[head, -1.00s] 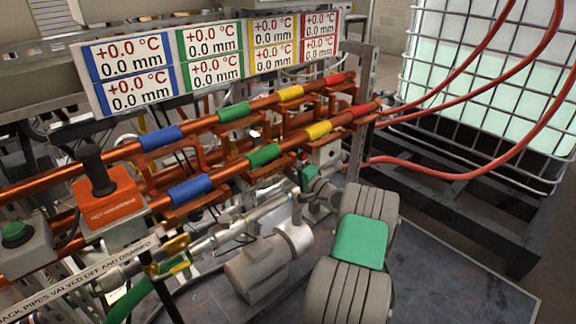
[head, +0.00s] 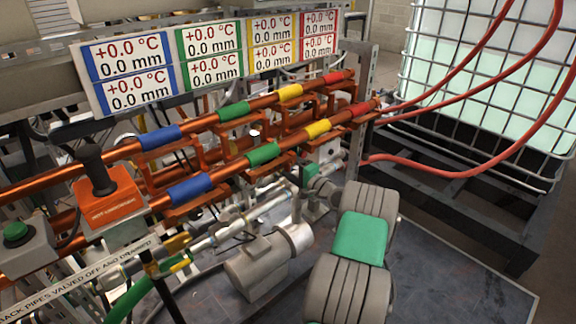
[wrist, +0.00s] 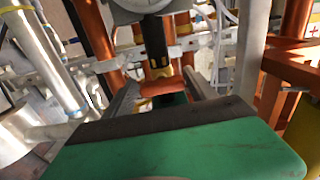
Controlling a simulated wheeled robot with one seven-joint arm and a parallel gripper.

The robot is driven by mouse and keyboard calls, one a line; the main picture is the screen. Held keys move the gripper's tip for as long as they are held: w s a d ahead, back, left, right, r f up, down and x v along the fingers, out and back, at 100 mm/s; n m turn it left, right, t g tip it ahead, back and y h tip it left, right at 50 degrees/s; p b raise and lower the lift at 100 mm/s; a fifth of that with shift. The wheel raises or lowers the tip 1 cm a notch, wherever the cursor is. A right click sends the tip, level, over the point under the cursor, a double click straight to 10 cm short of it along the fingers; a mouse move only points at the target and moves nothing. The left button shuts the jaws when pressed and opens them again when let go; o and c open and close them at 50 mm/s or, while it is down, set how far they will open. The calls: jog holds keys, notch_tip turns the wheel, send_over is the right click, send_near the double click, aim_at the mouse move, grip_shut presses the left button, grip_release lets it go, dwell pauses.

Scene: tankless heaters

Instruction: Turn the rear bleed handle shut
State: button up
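In the wrist view an orange-red handle (wrist: 162,88) lies between the two dark fingers of my gripper (wrist: 160,84). The fingers stand apart on either side of it; I cannot tell whether they touch it. A black and yellow stem (wrist: 155,45) rises just beyond the handle. I cannot tell from its looks alone whether this is the rear bleed handle.
Copper pipes with coloured bands (head: 187,188) run close above my gripper. A grey cylinder (head: 258,266) stands in front on the dark base plate. A display panel (head: 205,57) is behind. Red hoses (head: 450,172) and a caged tank (head: 490,75) are at right.

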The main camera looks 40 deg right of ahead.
jog(key=shift+w, duration=0.1)
jog(key=s, duration=0.8)
jog(key=shift+d, duration=0.1)
